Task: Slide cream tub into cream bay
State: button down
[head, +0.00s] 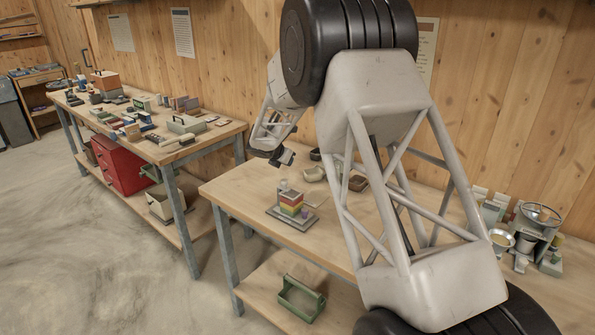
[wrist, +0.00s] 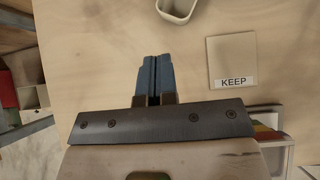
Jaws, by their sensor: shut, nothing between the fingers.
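A cream tub (head: 314,173), open-topped with rounded corners, sits on the near workbench, right of my gripper (head: 282,158) in the head view. Part of its rim shows at the top edge of the wrist view (wrist: 178,8), ahead of and apart from the fingertips. My gripper (wrist: 154,76) is shut and empty above the bench, its two blue fingers together. A small unit with red, yellow and green bands (head: 291,204) stands on a grey base below my gripper; its corner shows low right in the wrist view (wrist: 268,130). I cannot tell which part is the cream bay.
A beige square marked KEEP (wrist: 232,62) lies flat beside the unit. A brown tub (head: 357,184) and a dark tub (head: 315,154) stand near the cream tub. Several machine-like items (head: 525,235) stand far right. Bare bench (head: 245,187) lies left of the unit.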

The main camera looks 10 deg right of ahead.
aim_at(307, 179)
jog(key=s, duration=0.1)
jog(key=s+d+f, duration=0.1)
jog(key=s, duration=0.1)
jog(key=shift+s+d+f, duration=0.15)
jog(key=shift+s, duration=0.25)
jog(key=shift+x, duration=5.05)
